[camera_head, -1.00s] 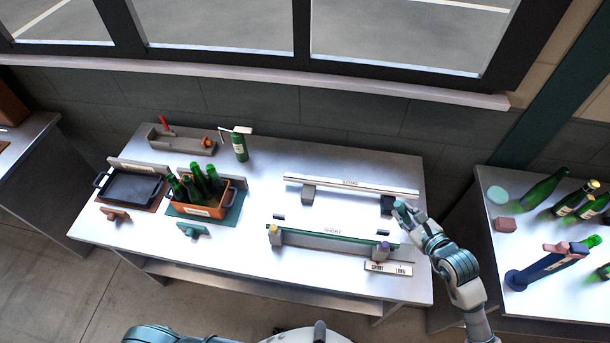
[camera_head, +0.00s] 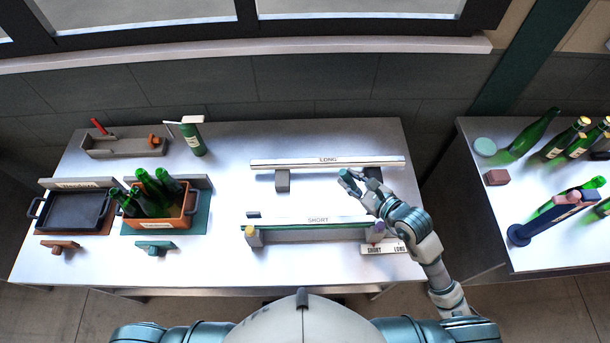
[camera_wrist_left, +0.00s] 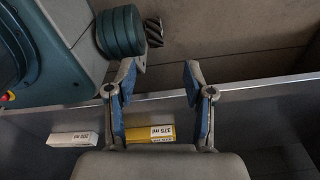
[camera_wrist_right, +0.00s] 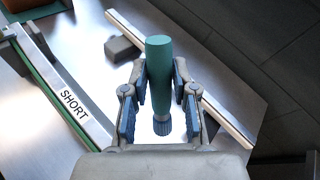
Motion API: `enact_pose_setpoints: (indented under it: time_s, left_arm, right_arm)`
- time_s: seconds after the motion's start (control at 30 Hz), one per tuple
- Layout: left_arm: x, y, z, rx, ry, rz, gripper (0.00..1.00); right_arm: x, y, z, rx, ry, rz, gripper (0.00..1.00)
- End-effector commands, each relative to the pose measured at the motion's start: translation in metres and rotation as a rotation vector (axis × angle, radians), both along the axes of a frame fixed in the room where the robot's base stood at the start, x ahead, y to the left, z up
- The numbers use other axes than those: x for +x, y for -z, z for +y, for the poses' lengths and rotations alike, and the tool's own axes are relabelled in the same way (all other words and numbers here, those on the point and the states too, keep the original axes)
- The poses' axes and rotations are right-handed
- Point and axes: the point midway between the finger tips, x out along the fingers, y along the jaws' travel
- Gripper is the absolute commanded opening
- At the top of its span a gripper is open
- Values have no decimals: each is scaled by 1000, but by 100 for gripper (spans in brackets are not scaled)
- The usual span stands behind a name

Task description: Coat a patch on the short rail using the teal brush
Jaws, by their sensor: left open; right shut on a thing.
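My left gripper (camera_wrist_left: 158,90) is open and empty.
The long rail (camera_head: 300,163) lies behind. Left are a bottle crate (camera_head: 178,220), a black tray (camera_head: 75,210) and a green bottle (camera_head: 192,138). A side table (camera_head: 480,200) holds bottles.

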Motion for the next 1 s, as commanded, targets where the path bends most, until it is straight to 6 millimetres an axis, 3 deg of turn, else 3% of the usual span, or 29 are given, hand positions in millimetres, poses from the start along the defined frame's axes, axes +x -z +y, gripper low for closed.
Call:
enact_pose_setpoints:
  time_s: [0.1, 0.23, 0.4, 0.5, 0.67, 1.0]
  left_arm:
    - [-6, -17, 3, 1, 1, 2, 53]
    - [-19, -44, 5, 4, 3, 9, 53]
    - [-36, -74, 7, 8, 5, 16, 53]
    - [-41, -80, 7, 10, 5, 17, 53]
    - [-45, -75, 8, 10, 6, 19, 53]
    - [-46, -42, 10, 5, 7, 21, 53]
  right_arm:
    - [-20, -15, 45, 113, -190, 3, 0]
    - [-44, -49, 86, 247, -391, 27, 0]
    - [-63, -92, 113, 394, -528, 68, 0]
    - [-67, -103, 117, 441, -550, 82, 0]
    - [-68, -100, 120, 465, -558, 90, 0]
    - [-68, -61, 126, 460, -557, 93, 0]
